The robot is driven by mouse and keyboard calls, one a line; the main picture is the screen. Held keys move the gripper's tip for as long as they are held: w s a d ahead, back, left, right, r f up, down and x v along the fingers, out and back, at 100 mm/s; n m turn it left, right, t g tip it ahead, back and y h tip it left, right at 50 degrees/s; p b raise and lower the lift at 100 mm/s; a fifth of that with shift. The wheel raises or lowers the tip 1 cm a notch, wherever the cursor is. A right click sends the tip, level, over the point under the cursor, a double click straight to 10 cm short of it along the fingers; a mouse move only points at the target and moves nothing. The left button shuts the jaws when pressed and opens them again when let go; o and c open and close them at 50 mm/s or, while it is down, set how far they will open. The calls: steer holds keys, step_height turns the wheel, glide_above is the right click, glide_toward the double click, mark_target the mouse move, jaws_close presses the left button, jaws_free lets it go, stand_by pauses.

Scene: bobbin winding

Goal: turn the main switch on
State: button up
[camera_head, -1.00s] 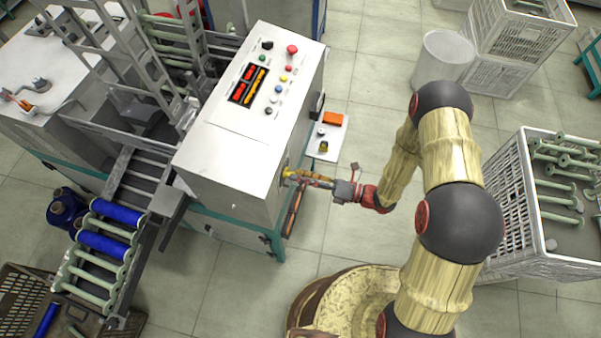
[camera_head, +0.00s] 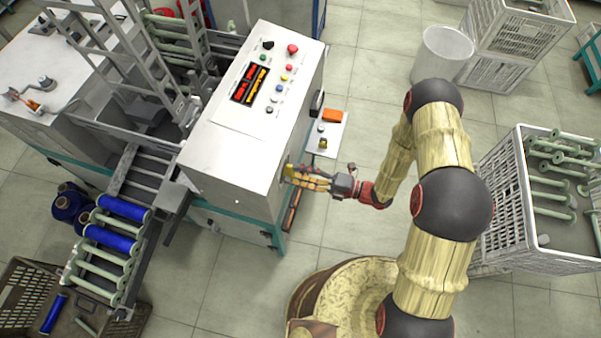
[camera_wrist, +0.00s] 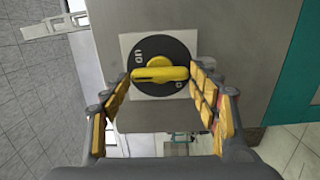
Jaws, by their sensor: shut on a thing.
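The main switch (camera_wrist: 160,74) is a yellow bar knob on a black round dial with a white square plate, on the grey side of the machine. In the wrist view the bar lies nearly level. A label reading like "on" is at the dial's upper left, and a small round mark is at its lower right. My gripper (camera_head: 290,174) is at the machine's right side in the head view. Its yellow-padded fingers stand at both ends of the bar, shut on the knob. In the head view the fingers largely hide the switch.
The winding machine (camera_head: 225,150) has a sloped panel with buttons and a lit display (camera_head: 249,84). A small shelf (camera_head: 327,135) with an orange box juts out beyond my gripper. A crate of bobbins (camera_head: 520,215) stands at the right. Floor is clear between.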

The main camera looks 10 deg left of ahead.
stand_by(0.3)
steer(key=o, duration=1.1)
steer(key=shift+o, duration=0.3)
steer(key=shift+d, duration=0.1)
steer(key=s+d, duration=0.1)
steer(key=d, duration=0.6)
steer(key=shift+d, duration=0.4)
steer(key=shift+s, duration=0.1)
